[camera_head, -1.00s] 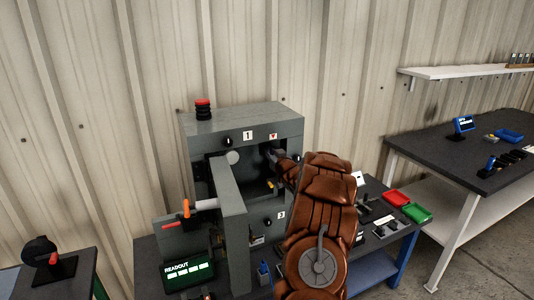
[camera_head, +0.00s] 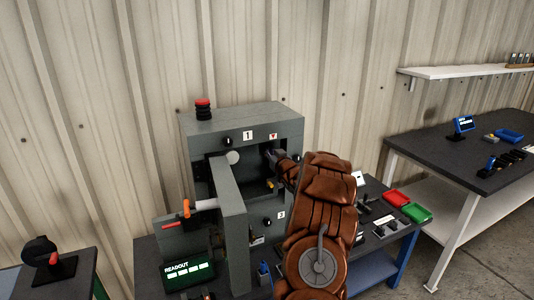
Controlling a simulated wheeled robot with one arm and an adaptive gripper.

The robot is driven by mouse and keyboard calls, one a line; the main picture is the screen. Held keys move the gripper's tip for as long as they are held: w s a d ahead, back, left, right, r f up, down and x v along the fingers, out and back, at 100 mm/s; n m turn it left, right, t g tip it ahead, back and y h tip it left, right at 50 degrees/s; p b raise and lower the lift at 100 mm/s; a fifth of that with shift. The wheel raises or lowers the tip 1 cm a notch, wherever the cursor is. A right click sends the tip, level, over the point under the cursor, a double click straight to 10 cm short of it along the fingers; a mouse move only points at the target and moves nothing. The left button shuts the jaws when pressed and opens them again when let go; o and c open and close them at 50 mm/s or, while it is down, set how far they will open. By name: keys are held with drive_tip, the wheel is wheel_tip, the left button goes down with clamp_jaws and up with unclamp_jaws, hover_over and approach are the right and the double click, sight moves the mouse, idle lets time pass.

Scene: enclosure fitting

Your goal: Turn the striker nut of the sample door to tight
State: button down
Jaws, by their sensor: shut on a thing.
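The grey enclosure (camera_head: 280,125) stands on the dark bench against the wall. My gripper (camera_head: 272,157) reaches into the upper right of the opening, at the right side of the frame. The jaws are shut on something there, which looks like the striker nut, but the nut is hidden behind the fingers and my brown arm. A small yellow part (camera_head: 271,184) shows just below the gripper.
A readout box (camera_head: 188,271) sits at the front left of the bench. A red tray (camera_head: 396,197) and a green tray (camera_head: 417,212) lie to the right of my arm. The open door stands close left of my arm. Another dark bench (camera_head: 470,165) stands at right.

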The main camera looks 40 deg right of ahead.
drive_tip(key=shift+a+f, duration=0.15)
drive_tip(key=shift+f, duration=0.2)
drive_tip(key=c, duration=1.3)
unclamp_jaws()
drive_tip(key=shift+w, duration=0.1)
drive_tip(key=shift+o, duration=0.6)
drive_tip(key=shift+r, duration=0.15)
drive_tip(key=shift+r, duration=0.1)
drive_tip(key=v, duration=1.2)
